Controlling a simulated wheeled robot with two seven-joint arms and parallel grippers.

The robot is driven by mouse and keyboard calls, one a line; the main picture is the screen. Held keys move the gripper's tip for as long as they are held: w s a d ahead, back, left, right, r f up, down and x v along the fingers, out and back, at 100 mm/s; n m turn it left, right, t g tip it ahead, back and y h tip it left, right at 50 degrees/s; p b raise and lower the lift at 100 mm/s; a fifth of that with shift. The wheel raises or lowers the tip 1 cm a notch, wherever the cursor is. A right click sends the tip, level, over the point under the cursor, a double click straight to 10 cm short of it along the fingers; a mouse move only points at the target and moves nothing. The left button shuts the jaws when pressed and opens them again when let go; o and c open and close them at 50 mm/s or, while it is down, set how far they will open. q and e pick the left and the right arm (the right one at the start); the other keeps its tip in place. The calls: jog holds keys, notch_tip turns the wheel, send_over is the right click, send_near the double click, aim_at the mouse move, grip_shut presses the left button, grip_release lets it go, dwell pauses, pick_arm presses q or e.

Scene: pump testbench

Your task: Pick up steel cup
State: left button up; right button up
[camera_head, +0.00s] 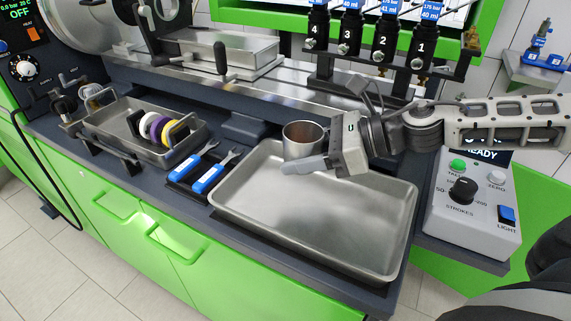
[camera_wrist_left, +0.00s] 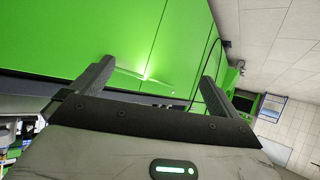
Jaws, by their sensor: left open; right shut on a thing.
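The steel cup (camera_head: 303,141) is upright over the back edge of the large steel tray (camera_head: 243,209) in the head view. My right gripper (camera_head: 304,160) comes in from the right and is shut on the cup. One finger runs across the front of the cup and covers its lower part. I cannot tell whether the cup's bottom is clear of the tray. My left gripper (camera_wrist_left: 148,86) shows in the left wrist view, its two fingers spread apart with nothing between them. It faces green cabinet fronts.
The large tray is otherwise empty. Two blue-handled wrenches (camera_head: 210,172) lie left of it. A smaller tray (camera_head: 110,123) with coloured rings (camera_head: 160,129) is further left. A control box (camera_head: 470,205) stands at the right. Numbered black cylinders (camera_head: 382,45) stand behind.

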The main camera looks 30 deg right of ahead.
aim_at(319, 153)
jog(key=s+b, duration=0.1)
jog(key=s+d+r+b, duration=0.1)
jog(key=s+d, duration=0.1)
jog(key=shift+s+d+r+b, duration=0.1)
jog(key=shift+s+r+b, duration=0.15)
jog(key=shift+r+b, duration=0.15)
jog(key=shift+s+d+r+b, duration=0.2)
jog(key=shift+s+d+r, duration=0.1)
jog(key=shift+s, duration=0.2)
jog(key=shift+s+d+r+b, duration=0.2)
jog(key=shift+s+d+r, duration=0.05)
jog(key=shift+s, duration=0.25)
